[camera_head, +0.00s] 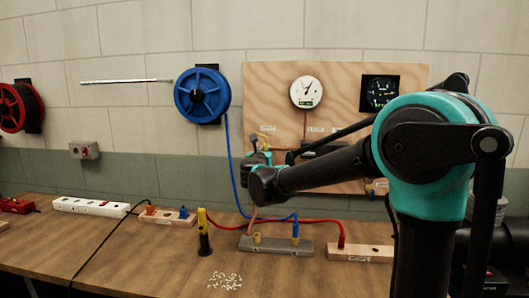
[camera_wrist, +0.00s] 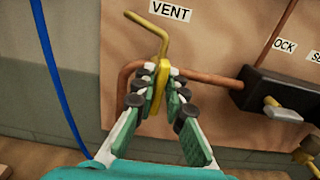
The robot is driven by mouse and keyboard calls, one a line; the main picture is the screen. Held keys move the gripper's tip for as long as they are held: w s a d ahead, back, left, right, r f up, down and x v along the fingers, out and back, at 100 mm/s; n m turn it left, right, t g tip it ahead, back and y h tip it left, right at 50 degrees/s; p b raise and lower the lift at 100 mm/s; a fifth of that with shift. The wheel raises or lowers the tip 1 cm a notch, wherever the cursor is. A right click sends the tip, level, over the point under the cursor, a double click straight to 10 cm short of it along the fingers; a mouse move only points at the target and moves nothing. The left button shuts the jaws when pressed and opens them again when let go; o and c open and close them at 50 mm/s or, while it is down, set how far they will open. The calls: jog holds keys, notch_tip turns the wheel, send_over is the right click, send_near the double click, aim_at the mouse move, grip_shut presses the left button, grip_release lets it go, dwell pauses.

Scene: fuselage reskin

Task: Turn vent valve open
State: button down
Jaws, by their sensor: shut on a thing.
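The vent valve's yellow bent handle (camera_wrist: 161,42) shows in the wrist view just below a white VENT label (camera_wrist: 170,11). Its upper end bends to the left and its lower part runs down between my fingers. My gripper (camera_wrist: 162,76) is shut on this lower part, with one padded finger on each side. The valve body behind the fingers is mostly hidden. In the head view, my gripper (camera_head: 258,157) is at the left side of the plywood panel (camera_head: 340,80), partly hidden by my arm.
A copper pipe (camera_wrist: 217,80) runs right from the valve to a black block (camera_wrist: 270,94) with another small valve. A blue hose (camera_wrist: 57,70) hangs to the left. Below, the bench (camera_head: 130,250) holds wooden blocks, hoses and a yellow-black tool (camera_head: 204,235).

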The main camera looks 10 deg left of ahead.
jog(key=n, duration=0.5)
jog(key=shift+a+n, duration=0.15)
jog(key=shift+n, duration=0.25)
jog(key=n, duration=1.2)
jog(key=shift+a+f, duration=0.15)
jog(key=shift+f, duration=0.15)
jog(key=c, duration=1.6)
grip_release()
jog(key=shift+c, duration=0.2)
